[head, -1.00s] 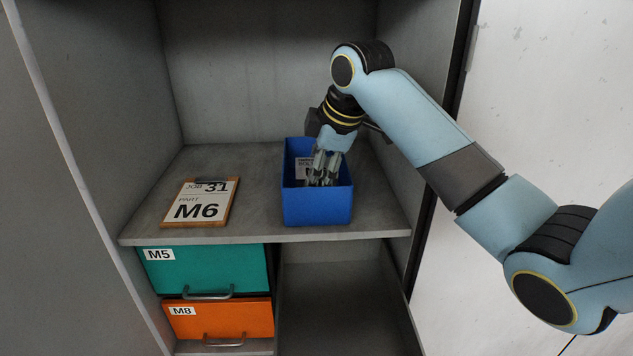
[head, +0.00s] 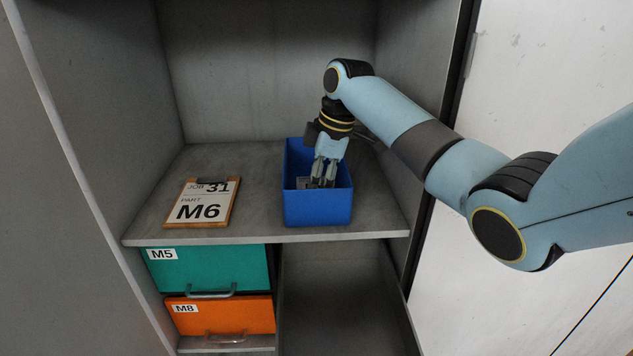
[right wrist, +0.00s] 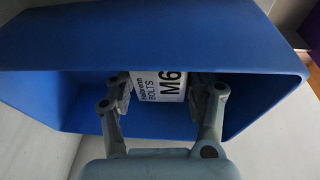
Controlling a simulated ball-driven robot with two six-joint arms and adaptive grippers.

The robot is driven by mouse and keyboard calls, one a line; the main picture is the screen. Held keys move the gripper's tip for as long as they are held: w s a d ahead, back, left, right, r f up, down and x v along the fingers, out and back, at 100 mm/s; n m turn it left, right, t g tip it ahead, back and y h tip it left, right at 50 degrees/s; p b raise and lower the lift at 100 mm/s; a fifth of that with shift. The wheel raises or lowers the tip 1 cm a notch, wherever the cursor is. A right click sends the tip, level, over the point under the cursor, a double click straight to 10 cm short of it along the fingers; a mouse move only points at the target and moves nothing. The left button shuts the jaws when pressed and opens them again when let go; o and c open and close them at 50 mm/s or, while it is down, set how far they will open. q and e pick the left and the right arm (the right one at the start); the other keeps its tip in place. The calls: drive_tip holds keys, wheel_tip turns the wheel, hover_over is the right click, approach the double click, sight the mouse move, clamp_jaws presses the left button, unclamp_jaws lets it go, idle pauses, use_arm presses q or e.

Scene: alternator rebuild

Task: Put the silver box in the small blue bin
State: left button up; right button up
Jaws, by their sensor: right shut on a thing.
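The blue bin (head: 318,208) stands on the cabinet shelf, its open top facing up. My right gripper (head: 323,183) reaches down inside it, with the fingers shut on the silver box (head: 303,183). In the right wrist view the box (right wrist: 158,84) is between the two fingers and shows a white label reading "Halbrenn BOLTS M6". The box is within the bin's walls. The front wall hides its lower part, so I cannot tell whether it touches the bin floor. My left gripper is not in view.
A clipboard (head: 201,204) reading "JOB 31, PART M6" lies on the shelf (head: 255,185) left of the bin. Below are a green drawer (head: 208,270) marked M5 and an orange drawer (head: 225,316) marked M8. Cabinet walls enclose the shelf left, right and behind.

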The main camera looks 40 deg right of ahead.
drive_tip(key=o, duration=1.5)
drive_tip(key=v, duration=0.7)
drive_tip(key=shift+r, duration=0.25)
